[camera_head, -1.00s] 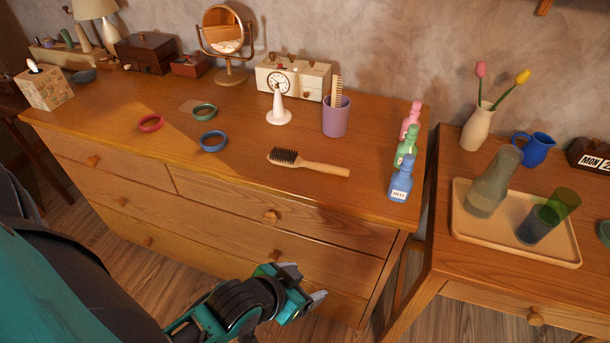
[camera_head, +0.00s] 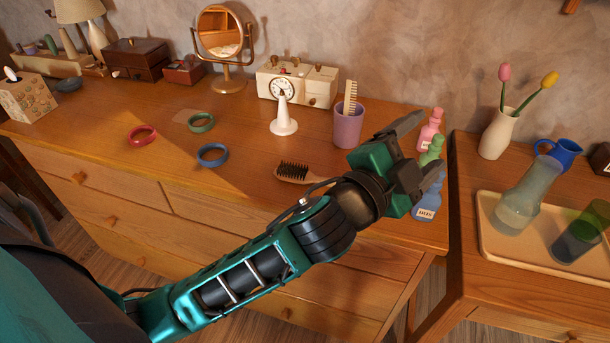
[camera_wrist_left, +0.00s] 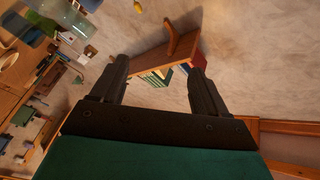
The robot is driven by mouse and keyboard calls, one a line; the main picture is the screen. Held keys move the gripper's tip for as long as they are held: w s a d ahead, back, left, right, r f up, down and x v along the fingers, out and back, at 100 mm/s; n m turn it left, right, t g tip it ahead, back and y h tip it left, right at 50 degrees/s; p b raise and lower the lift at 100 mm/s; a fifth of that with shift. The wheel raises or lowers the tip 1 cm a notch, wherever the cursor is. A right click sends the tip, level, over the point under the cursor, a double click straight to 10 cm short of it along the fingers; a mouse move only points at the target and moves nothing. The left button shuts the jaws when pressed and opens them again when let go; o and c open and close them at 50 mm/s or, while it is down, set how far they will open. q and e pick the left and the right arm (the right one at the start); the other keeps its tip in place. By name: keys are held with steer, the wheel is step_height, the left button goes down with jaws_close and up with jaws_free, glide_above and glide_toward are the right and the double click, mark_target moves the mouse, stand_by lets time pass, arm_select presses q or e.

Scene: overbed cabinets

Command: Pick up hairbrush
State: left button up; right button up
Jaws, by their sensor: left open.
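The hairbrush (camera_head: 294,173) lies flat on the dresser top in the head view, its dark bristles facing up at the left end. My left gripper (camera_head: 416,150) is raised over the right end of the dresser, in front of the bottles and to the right of the brush. In the left wrist view the two fingers (camera_wrist_left: 158,82) are spread apart with nothing between them. That view looks toward the wall and does not show the brush. My right gripper is not in view.
Pink (camera_head: 430,132), green and blue (camera_head: 430,205) bottles stand close by the left gripper, partly hidden. A purple cup (camera_head: 348,125) with a comb stands behind the brush. Bracelets (camera_head: 212,155) lie to its left. A tray (camera_head: 490,235) with glasses sits on the right table.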

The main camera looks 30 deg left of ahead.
arm_select(q)
steer(key=s+d+r+m+g+h, duration=0.2)
steer(key=d+r+m+h, duration=0.5)
steer(key=d+m+h, duration=0.4)
steer(key=s+d+m+g+h, duration=0.2)
steer(key=m+g+h, duration=0.3)
steer(key=m, duration=0.4)
steer(key=m+g+y, duration=1.2)
steer(key=m+y, duration=0.6)
steer(key=y, duration=0.8)
glide_toward(288, 167)
steer(key=x, duration=0.3)
steer(key=shift+d, duration=0.2)
steer(key=shift+b+x, duration=0.3)
steer(key=shift+x, duration=2.9)
steer(key=shift+a, duration=0.1)
